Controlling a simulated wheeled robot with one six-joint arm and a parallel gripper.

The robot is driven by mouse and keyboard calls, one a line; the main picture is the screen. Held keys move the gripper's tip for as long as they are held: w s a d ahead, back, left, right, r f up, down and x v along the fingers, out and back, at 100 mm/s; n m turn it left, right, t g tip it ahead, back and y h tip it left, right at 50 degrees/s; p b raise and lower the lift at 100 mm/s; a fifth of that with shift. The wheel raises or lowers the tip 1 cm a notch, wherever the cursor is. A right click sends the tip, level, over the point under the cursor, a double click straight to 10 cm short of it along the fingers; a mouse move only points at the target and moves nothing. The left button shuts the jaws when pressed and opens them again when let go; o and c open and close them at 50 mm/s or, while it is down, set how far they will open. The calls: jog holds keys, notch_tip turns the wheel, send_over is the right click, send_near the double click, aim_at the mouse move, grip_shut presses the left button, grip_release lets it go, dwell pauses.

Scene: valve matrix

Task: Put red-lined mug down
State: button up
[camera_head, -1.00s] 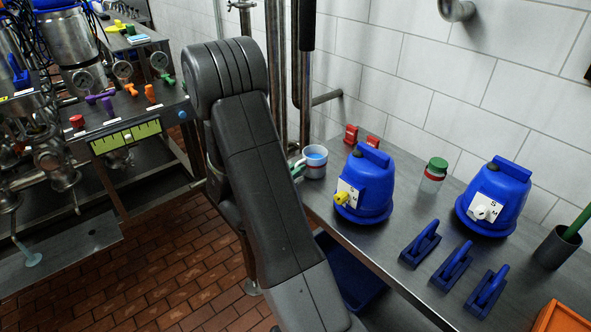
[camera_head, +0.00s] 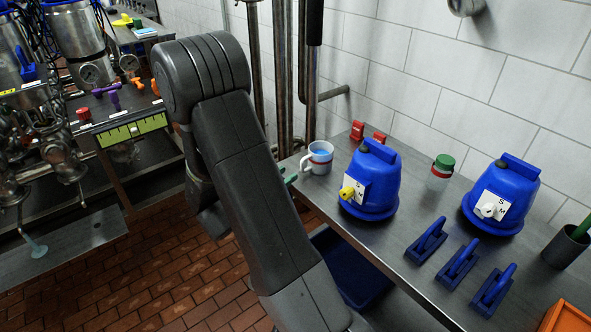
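My arm (camera_head: 240,160) fills the middle of the view and hides most of my gripper. A small green piece (camera_head: 290,179) shows at the arm's right edge, apart from the mug; I cannot tell whether it belongs to my gripper. The finger opening is hidden.
Two blue containers with dials (camera_head: 371,182) (camera_head: 501,197) stand on the counter. Also there are red blocks (camera_head: 357,130), a green-lidded jar (camera_head: 440,171), several blue clamp-like pieces (camera_head: 458,266) and a dark cup (camera_head: 566,245). A tiled wall stands behind; pipes rise left of the mug.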

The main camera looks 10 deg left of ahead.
jog(key=shift+v, duration=2.35)
